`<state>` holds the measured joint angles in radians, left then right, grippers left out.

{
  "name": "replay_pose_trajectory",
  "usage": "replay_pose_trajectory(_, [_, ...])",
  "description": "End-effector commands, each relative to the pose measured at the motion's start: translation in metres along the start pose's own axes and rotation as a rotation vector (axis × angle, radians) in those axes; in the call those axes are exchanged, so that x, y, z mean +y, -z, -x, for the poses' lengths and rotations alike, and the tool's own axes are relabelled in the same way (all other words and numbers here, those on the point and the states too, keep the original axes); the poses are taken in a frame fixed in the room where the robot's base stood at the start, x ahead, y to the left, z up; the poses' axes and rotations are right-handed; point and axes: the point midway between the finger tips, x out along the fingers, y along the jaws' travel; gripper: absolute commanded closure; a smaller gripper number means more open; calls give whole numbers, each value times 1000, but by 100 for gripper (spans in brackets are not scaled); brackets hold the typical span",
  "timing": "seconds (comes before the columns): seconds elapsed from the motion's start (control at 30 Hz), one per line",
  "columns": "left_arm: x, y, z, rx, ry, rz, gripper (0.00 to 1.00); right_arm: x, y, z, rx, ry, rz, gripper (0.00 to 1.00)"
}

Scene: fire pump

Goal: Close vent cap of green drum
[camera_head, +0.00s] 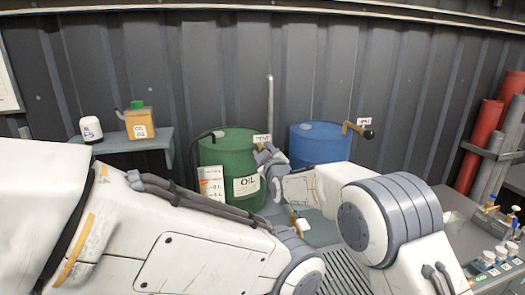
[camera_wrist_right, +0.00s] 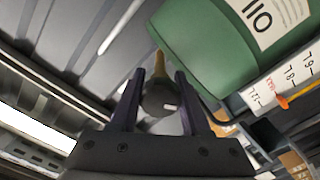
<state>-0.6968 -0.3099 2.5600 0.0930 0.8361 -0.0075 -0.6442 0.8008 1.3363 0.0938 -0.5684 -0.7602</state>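The green drum (camera_head: 225,153) stands against the back wall, with an OIL label on its front. In the right wrist view the drum (camera_wrist_right: 205,45) is tilted at the top right. A yellow lever (camera_wrist_right: 158,62) with a dark round knob (camera_wrist_right: 160,99) sticks out by the drum's edge. My right gripper (camera_head: 266,154) is at the drum's right side in the head view and hides the lever there. In the right wrist view my right gripper (camera_wrist_right: 157,90) is open, with one finger on each side of the knob. Contact with the knob cannot be told. My left gripper is not in view.
A blue drum (camera_head: 318,141) stands to the right, with its own yellow lever and dark knob (camera_head: 368,134). A shelf (camera_head: 150,141) at left holds a white container (camera_head: 91,130) and a tan can (camera_head: 140,122). A control panel (camera_head: 494,260) is at the right.

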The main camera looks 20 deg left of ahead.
Motion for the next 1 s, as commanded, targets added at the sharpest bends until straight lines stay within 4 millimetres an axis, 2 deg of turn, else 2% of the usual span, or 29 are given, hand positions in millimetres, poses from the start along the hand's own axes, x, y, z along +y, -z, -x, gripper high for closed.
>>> replay_pose_trajectory(0.03, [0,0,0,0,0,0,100,0,0,0,0,0,0,92])
replay_pose_trajectory(0.07, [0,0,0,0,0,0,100,0,0,0,0,0,0,100])
replay_pose_trajectory(0.27, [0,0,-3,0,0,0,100,-1,0,0,0,0,-9,100])
replay_pose_trajectory(0.43, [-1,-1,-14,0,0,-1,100,-2,-2,0,1,0,-55,100])
replay_pose_trajectory(0.67, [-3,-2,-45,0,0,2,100,-4,-5,0,2,-1,-202,100])
replay_pose_trajectory(1.0, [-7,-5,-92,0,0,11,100,-3,-4,1,3,0,-519,100])
